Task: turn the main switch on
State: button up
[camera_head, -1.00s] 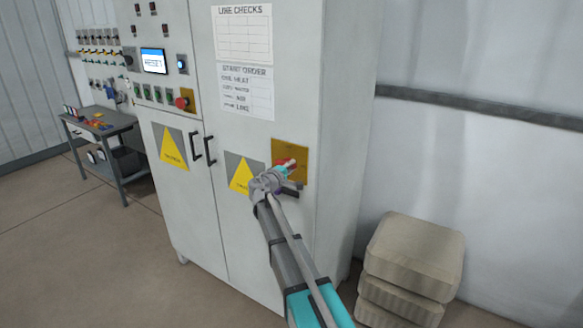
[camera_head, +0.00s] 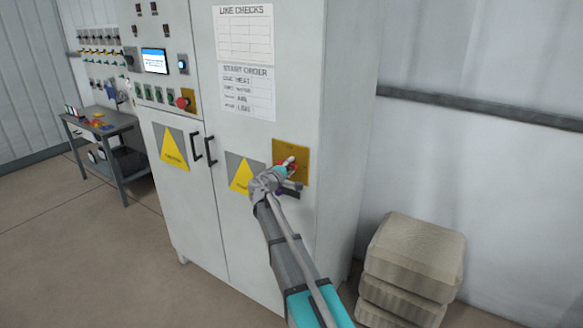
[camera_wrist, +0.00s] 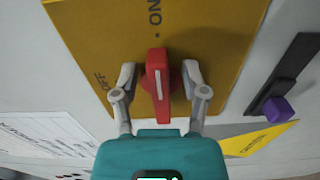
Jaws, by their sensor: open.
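The main switch is a red handle (camera_wrist: 157,85) on a yellow plate (camera_wrist: 215,45) on the cabinet's right door. In the wrist view the handle's long axis lines up with the ON label at the top; the OFF label is at the left. My gripper (camera_wrist: 157,82) has one finger on each side of the handle, open, with a gap visible at least on the left. In the head view my gripper (camera_head: 287,172) is in front of the plate (camera_head: 298,150) and covers most of the switch.
The grey cabinet (camera_head: 265,235) fills the middle, with black door handles (camera_head: 203,150) left of my arm. A dark bar with a purple end (camera_wrist: 278,108) projects beside the plate. Stacked sacks (camera_head: 410,262) stand right of the cabinet. A small table (camera_head: 105,125) stands at the left.

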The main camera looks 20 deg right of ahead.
jog(key=shift+v, duration=0.8)
jog(key=v, duration=1)
jog(key=shift+s, duration=0.25)
jog(key=shift+a, duration=0.15)
jog(key=s+d+f+m+g+y, duration=0.2)
jog(key=s+d+f+m+g, duration=0.15)
jog(key=s+f, duration=0.3)
jog(key=s+d+f+m+g+y, duration=0.2)
jog(key=s+d+f+g+y, duration=0.15)
jog(key=s+f, duration=0.35)
jog(key=s+a+f+m+g+y, duration=0.1)
jog(key=s+a+y, duration=0.3)
jog(key=s, duration=0.4)
jog(key=s+a+f+m+g+y, duration=0.1)
jog(key=s+a+f+g+y, duration=0.2)
jog(key=s, duration=0.6)
jog(key=shift+s+a+f+m+g+y, duration=0.2)
jog(key=shift+a+f+m+g+y, duration=0.2)
jog(key=shift+f+g+y, duration=0.15)
